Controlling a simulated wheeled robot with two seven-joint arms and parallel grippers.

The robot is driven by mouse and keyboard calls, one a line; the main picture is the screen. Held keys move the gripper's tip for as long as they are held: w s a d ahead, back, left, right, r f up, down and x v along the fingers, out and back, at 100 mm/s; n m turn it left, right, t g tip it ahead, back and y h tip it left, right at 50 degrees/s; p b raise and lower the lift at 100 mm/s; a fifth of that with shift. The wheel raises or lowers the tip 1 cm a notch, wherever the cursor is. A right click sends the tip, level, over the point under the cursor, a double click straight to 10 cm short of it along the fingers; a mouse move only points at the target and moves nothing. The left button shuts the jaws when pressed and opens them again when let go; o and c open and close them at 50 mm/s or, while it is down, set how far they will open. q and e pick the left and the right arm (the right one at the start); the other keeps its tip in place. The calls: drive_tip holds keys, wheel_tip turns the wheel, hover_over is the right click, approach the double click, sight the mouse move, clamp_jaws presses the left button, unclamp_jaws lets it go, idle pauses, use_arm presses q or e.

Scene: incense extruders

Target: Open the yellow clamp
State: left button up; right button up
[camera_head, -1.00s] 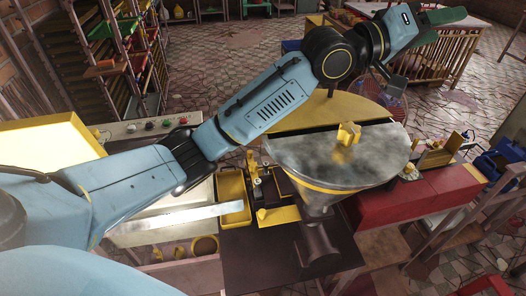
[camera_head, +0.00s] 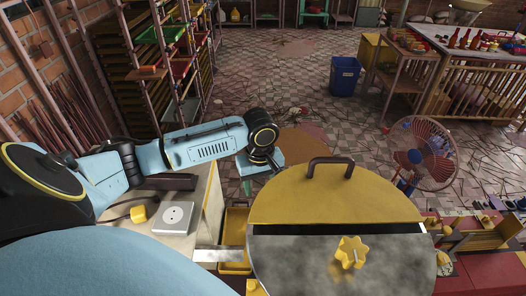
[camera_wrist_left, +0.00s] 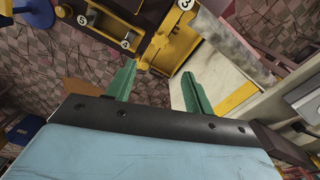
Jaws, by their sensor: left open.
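In the left wrist view, a yellow bracket-like part (camera_wrist_left: 172,46) with a tag marked 3 lies beyond my fingertips; I cannot tell for sure if it is the yellow clamp. My left gripper (camera_wrist_left: 158,84) is open, with two green fingers apart and nothing between them. In the head view my left arm reaches in from the left, and its hand (camera_head: 262,160) is just left of the yellow lid; its fingers are mostly hidden. A yellow star-shaped knob (camera_head: 350,251) sits on the grey hopper top (camera_head: 300,270). My right gripper is not in view.
The yellow lid (camera_head: 330,200) with a dark handle stands at the front middle. A yellow bin (camera_head: 236,225) is left of the hopper. A white socket box (camera_head: 173,218) is on the bench. A fan (camera_head: 425,155) and blue bin (camera_head: 343,75) stand beyond. Numbered yellow trays (camera_wrist_left: 88,18) show in the wrist view.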

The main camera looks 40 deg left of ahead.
use_arm(q)
wheel_tip(320, 180, down, 12)
drive_tip(key=shift+s+d+f, duration=0.1)
drive_tip(key=shift+f, duration=0.1)
drive_tip(key=shift+c, duration=0.3)
clamp_jaws()
